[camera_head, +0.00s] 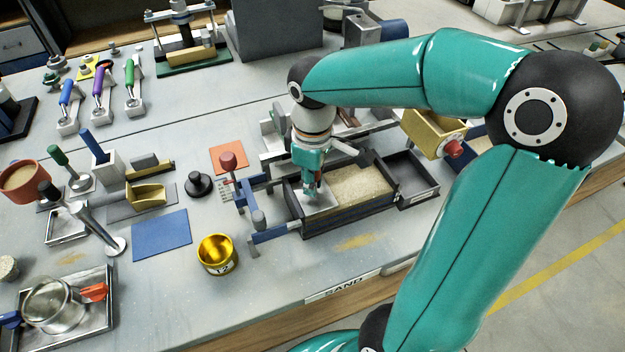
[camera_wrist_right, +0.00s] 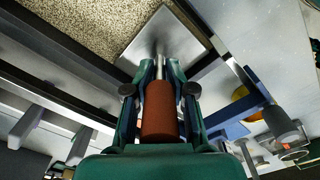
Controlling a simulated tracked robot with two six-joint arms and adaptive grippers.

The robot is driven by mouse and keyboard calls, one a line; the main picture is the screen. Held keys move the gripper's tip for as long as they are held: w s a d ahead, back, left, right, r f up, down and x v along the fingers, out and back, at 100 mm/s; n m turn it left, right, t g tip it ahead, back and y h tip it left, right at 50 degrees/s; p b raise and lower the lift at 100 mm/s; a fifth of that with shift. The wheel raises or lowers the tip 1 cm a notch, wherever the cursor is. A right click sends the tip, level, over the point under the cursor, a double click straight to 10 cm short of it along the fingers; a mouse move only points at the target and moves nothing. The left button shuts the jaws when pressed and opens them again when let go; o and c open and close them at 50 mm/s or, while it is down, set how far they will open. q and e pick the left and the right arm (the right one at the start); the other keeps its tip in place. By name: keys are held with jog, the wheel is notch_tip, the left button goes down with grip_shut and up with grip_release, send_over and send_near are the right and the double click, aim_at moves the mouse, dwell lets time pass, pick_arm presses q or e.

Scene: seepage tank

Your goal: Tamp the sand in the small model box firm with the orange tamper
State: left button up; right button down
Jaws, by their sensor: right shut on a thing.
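The small model box (camera_head: 350,218) is a long dark-framed box with pale sand (camera_head: 362,186) in it, right of the middle of the bench. The sand (camera_wrist_right: 78,28) also shows in the wrist view. My right gripper (camera_head: 313,188) is over the box's left end, shut on the orange tamper's rust-orange handle (camera_wrist_right: 160,112). A steel shaft runs from the handle to the tamper's square metal plate (camera_wrist_right: 163,38). The plate (camera_head: 322,205) is inside the box's outline at the left end; I cannot tell whether it presses on the sand. My left gripper is out of view.
A dark open tray (camera_head: 412,178) adjoins the box's right end, with a yellow box (camera_head: 433,133) behind it. A blue clamp-like frame (camera_head: 262,205) stands at the left end. A gold cup (camera_head: 217,255) and blue mat (camera_head: 161,235) lie left. Some sand is spilled in front.

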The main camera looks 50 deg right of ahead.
jog(key=shift+f, duration=0.1)
dwell(0.3)
notch_tip(320, 180, up, 4)
jog(key=p, duration=0.3)
jog(key=shift+p, duration=0.35)
dwell(0.3)
jog(key=shift+w+n, duration=0.45)
jog(key=shift+n, duration=0.35)
jog(key=shift+s+d+r+p, duration=0.2)
jog(key=shift+d+r+p, duration=0.15)
jog(key=shift+d+p, duration=0.25)
jog(key=shift+s+d+r+p, duration=0.15)
jog(key=shift+d+r+p, duration=0.2)
jog(key=shift+d+p, duration=0.25)
jog(key=shift+m, duration=0.8)
jog(key=shift+s+d+f, duration=0.4)
jog(key=shift+s+d, duration=0.3)
jog(key=shift+d, duration=0.05)
jog(key=shift+s+d+f, duration=0.4)
jog(key=shift+s+d, duration=0.3)
jog(key=shift+s, duration=0.05)
jog(key=shift+s+d+f, duration=0.4)
jog(key=shift+s+d, duration=0.3)
jog(key=shift+d, duration=0.05)
